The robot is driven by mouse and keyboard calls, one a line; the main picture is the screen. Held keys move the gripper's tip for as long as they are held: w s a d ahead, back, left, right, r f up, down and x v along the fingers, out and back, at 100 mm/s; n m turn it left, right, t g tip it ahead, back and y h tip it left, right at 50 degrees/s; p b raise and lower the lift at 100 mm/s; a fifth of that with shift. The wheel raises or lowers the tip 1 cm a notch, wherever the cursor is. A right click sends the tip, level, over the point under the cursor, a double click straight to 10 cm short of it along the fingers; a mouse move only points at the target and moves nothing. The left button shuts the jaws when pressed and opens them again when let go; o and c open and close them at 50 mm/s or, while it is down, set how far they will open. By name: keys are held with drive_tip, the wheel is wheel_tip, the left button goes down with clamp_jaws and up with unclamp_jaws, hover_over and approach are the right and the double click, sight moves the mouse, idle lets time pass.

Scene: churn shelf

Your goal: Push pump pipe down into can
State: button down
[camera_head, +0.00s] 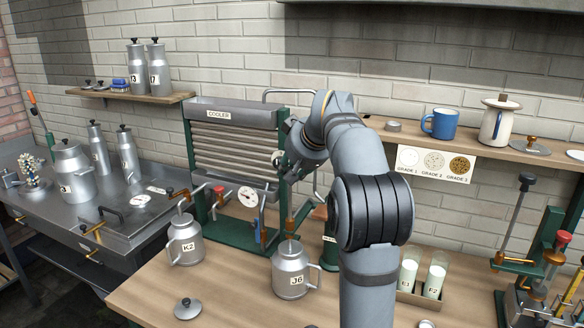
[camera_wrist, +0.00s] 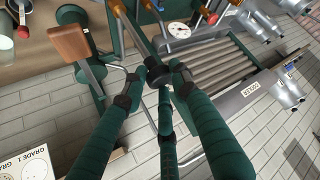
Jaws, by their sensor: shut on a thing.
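The can marked J6 (camera_head: 290,277) stands upright on the wooden bench. The pump pipe (camera_head: 290,223), a thin rod with a copper-coloured lower part, stands upright over the can's mouth. Its lower end meets the mouth, but I cannot tell how deep it sits. My gripper (camera_head: 291,177) is above the can at the top of the pipe. In the wrist view my gripper (camera_wrist: 158,81) has its green fingers closed around the dark knob of the pipe (camera_wrist: 133,32). The can's mouth is not clear in the wrist view.
A can marked K2 (camera_head: 185,245) stands left of J6, and a loose lid (camera_head: 187,308) lies in front. The cooler (camera_head: 235,150) with a gauge stands behind. Bottles in a crate (camera_head: 413,298) are to the right. The bench front is mostly clear.

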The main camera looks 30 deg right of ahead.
sight(291, 208)
wheel_tip(291, 208, down, 12)
drive_tip(key=b, duration=0.9)
drive_tip(key=shift+r, duration=0.2)
drive_tip(key=c, duration=1.4)
unclamp_jaws()
drive_tip(key=shift+w, duration=0.15)
drive_tip(key=shift+o, duration=0.2)
drive_tip(key=shift+r, duration=0.1)
drive_tip(key=shift+s+r, duration=0.2)
drive_tip(key=shift+s, duration=0.05)
drive_tip(key=v, duration=1.1)
drive_tip(key=shift+s, duration=0.15)
